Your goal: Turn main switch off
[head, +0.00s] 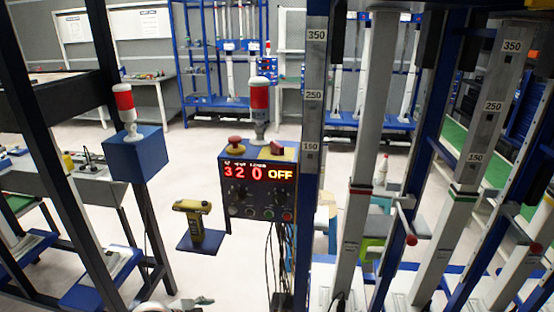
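A blue control box (262,195) stands mid-view on a post. Its lit display (258,173) reads 320 in red and OFF in yellow. On its top are a red mushroom button (235,141) at the left and a red switch knob on a yellow base (279,150) at the right. No label shows which is the main switch, and the knob's setting is too small to tell. Dark knobs and small push buttons (268,214) sit on the front. Neither gripper can be made out.
A red-and-white signal lamp (259,104) stands behind the box. A yellow handheld device (192,215) rests on a blue bracket at its left. A blue box with another lamp (136,155) is further left. Tall scaled columns (352,200) crowd the right.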

